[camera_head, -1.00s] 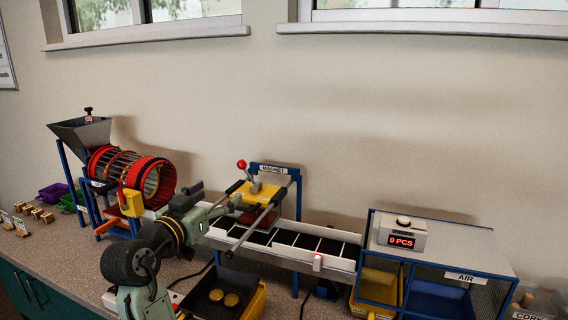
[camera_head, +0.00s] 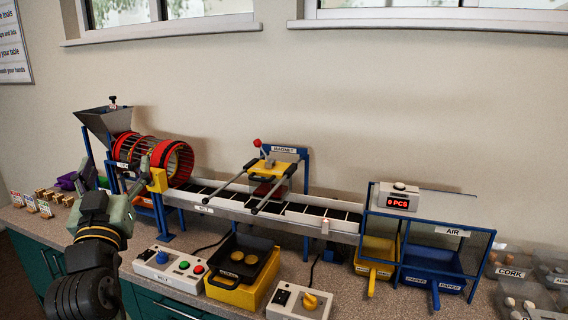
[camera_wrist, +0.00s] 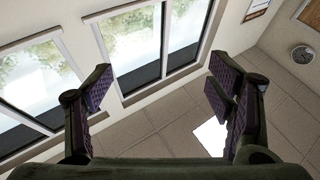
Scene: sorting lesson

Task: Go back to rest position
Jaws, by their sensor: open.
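My gripper (camera_wrist: 163,90) is open and empty in the wrist view, its two dark padded fingers wide apart, facing windows and ceiling. In the head view my arm rises at the lower left, in front of the drum sorter's left part, and its gripper end (camera_head: 127,178) points up near the red drum (camera_head: 178,160). No object is between the fingers.
A conveyor (camera_head: 225,205) runs right from the drum past the magnet frame (camera_head: 284,150) to the air box (camera_head: 452,232).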

